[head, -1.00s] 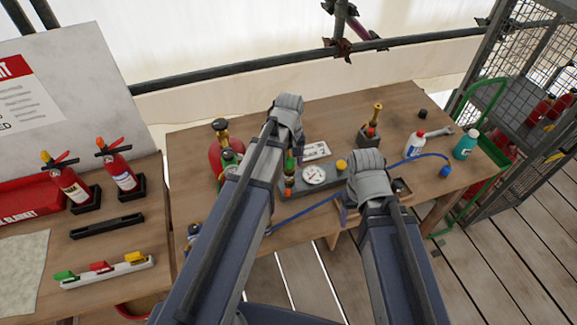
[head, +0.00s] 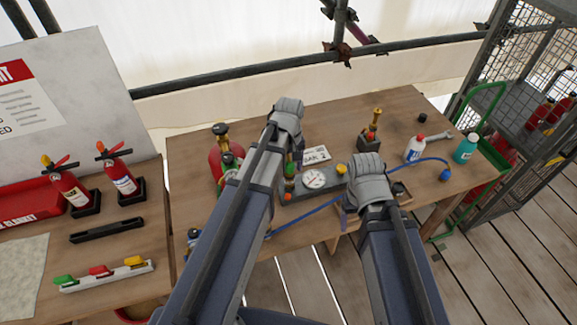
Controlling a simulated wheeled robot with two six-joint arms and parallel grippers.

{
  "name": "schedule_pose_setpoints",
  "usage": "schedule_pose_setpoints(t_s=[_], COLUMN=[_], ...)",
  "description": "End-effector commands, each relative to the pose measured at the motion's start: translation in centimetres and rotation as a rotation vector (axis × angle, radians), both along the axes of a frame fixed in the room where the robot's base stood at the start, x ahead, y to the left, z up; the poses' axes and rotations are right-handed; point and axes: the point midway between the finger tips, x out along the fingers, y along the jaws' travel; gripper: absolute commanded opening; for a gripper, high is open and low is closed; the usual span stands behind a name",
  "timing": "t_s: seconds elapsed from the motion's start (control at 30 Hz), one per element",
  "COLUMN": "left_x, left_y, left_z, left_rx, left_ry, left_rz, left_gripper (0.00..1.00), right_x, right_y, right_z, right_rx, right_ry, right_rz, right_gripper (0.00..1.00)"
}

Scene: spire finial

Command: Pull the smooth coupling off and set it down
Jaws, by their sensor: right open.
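A blue hose (head: 311,212) runs across the front of the workbench and curves to a blue end piece (head: 445,175) on the right. Its left part passes behind my left arm. I cannot tell which fitting is the smooth coupling. A gauge block (head: 313,180) with a white dial, a yellow knob (head: 341,169) and a green-and-red fitting stands between my arms. My left wrist is above and left of the block, and my right wrist is to its right. My left gripper's jaws are hidden by its forearm. My right gripper is open, largely hidden below its wrist.
A red cylinder (head: 214,158) stands close to my left arm. The bench's back left is clear.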

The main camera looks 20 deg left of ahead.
Motion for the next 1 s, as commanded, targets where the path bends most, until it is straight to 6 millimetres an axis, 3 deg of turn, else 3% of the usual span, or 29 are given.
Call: schedule_pose_setpoints(t_s=[0.07, 0.57, 1.0], left_x=[0.0, 0.0, 0.0], left_y=[0.0, 0.0, 0.0], left_z=[0.0, 0.0, 0.0], left_rx=[0.0, 0.0, 0.0], left_ry=[0.0, 0.0, 0.0], left_rz=[0.0, 0.0, 0.0], left_gripper=[0.58, 0.01, 0.0], right_x=[0.0, 0.0, 0.0], right_y=[0.0, 0.0, 0.0], right_z=[0.0, 0.0, 0.0], right_rx=[0.0, 0.0, 0.0], right_ry=[0.0, 0.0, 0.0], right_rz=[0.0, 0.0, 0.0], right_gripper=[0.73, 0.73, 0.73])
